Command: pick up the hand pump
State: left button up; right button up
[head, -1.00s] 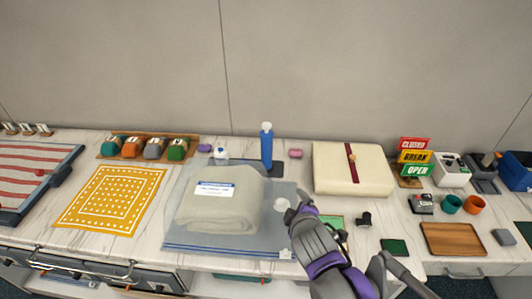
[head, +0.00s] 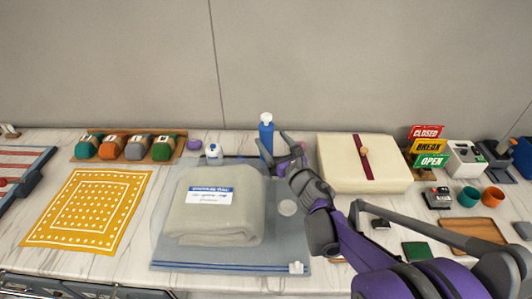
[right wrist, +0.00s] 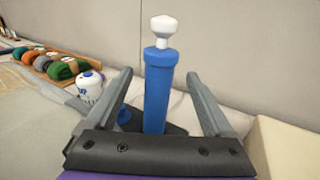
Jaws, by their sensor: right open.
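The hand pump (head: 266,134) is a blue upright cylinder with a white knob on top, standing at the back of the counter behind the bagged blanket. My right gripper (head: 272,146) is at the pump in the head view, with its fingers open. In the right wrist view the pump (right wrist: 157,88) stands between the two spread fingers of the gripper (right wrist: 160,88), with gaps on both sides. The pump's lower end is partly hidden by my gripper. My left gripper is not in view.
A clear vacuum bag (head: 165,245) with a folded blanket lies in front of the pump. A small white bottle (head: 213,152) stands left of the pump, and a cream box (head: 335,165) stands to its right. The wall is close behind.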

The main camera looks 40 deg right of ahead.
jog(key=shift+w+d+f, duration=0.1)
jog(key=shift+w+f, duration=0.4)
jog(key=shift+f, duration=0.05)
jog(key=x, duration=0.6)
jog(key=shift+w+d, duration=0.1)
jog(key=shift+w, duration=0.2)
grip_shut()
